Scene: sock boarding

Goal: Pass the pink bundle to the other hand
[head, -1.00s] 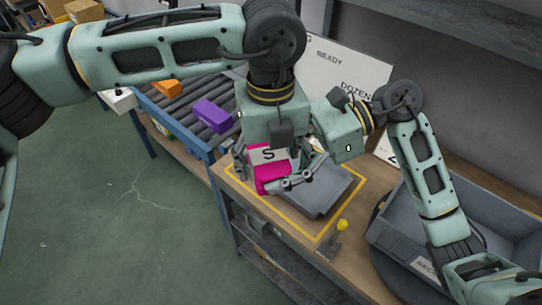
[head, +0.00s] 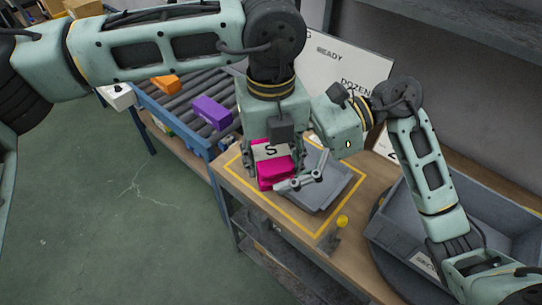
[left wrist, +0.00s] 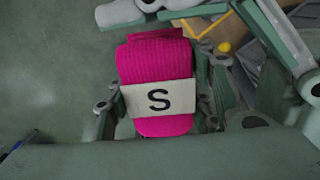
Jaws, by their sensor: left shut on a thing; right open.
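The pink bundle (head: 277,173) has a pale band marked S and is held over the yellow-outlined area of the bench. My left gripper (head: 270,168) points down and is shut on the bundle. The left wrist view shows the pink bundle (left wrist: 156,60) between the fingers of my left gripper (left wrist: 160,105), with the band facing the camera. My right gripper (head: 302,178) is open. Its fingers reach in from the right, close beside the bundle; whether they touch it is unclear.
A grey tray (head: 325,192) lies inside the yellow outline under the grippers. A grey bin (head: 405,217) stands at the right, and a yellow-topped post (head: 341,222) at the bench's front edge. A roller conveyor (head: 175,108) at the left carries purple (head: 212,112) and orange (head: 165,84) bundles.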

